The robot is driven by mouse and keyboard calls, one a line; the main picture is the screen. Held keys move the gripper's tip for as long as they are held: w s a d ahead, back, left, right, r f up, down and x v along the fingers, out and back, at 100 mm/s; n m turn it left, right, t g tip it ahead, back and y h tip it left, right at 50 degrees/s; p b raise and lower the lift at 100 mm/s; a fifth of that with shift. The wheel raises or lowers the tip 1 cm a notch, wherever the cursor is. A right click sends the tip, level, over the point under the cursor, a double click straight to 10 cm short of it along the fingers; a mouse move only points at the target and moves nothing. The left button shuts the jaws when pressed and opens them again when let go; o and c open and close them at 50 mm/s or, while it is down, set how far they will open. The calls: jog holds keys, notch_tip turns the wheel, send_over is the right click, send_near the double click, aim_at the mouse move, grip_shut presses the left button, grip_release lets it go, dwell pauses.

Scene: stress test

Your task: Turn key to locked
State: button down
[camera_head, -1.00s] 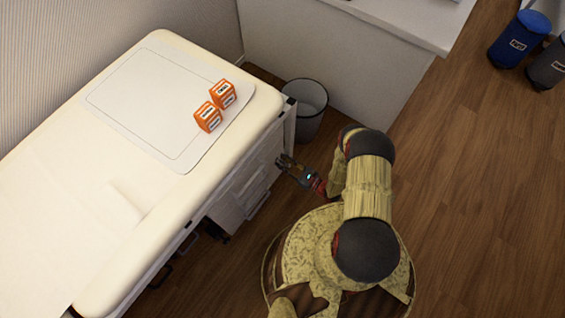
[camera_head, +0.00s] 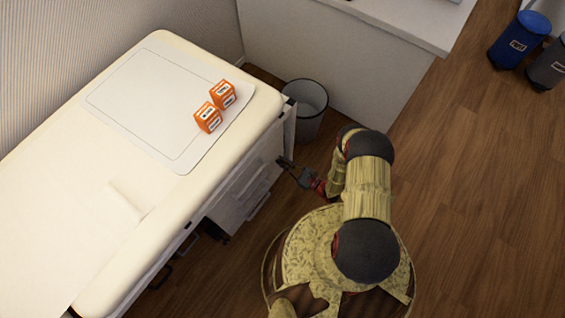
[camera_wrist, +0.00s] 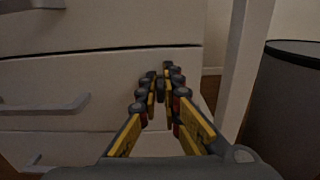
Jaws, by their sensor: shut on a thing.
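My gripper (camera_head: 287,164) reaches the front of a white drawer cabinet (camera_head: 242,188) under the near corner of the bench. In the wrist view, my gripper (camera_wrist: 160,84) has its fingers closed together on a small dark key (camera_wrist: 159,88) at the right side of the drawer front (camera_wrist: 100,72). The fingers hide most of the key and the lock behind it, so I cannot tell the key's angle.
Drawer handles (camera_wrist: 45,110) stick out at the left of the wrist view. A grey bin (camera_head: 307,108) stands behind my gripper. Two orange boxes (camera_head: 208,117) sit on the bench top (camera_head: 60,185).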

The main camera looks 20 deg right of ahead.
dwell(0.4)
jog(key=m, duration=0.4)
jog(key=shift+w+d+m, duration=0.1)
jog(key=shift+d+m, duration=0.05)
jog(key=shift+m, duration=0.15)
jog(key=shift+w+d+f+m, duration=0.1)
jog(key=shift+f+m, duration=0.1)
jog(key=shift+m, duration=2.05)
jog(key=shift+w+d+f+m, duration=0.1)
jog(key=shift+f+m, duration=0.05)
jog(key=shift+m, duration=2.05)
jog(key=shift+d+f+m, duration=0.1)
jog(key=shift+f+m, duration=0.1)
jog(key=shift+m, duration=2.05)
jog(key=c, duration=2)
grip_release()
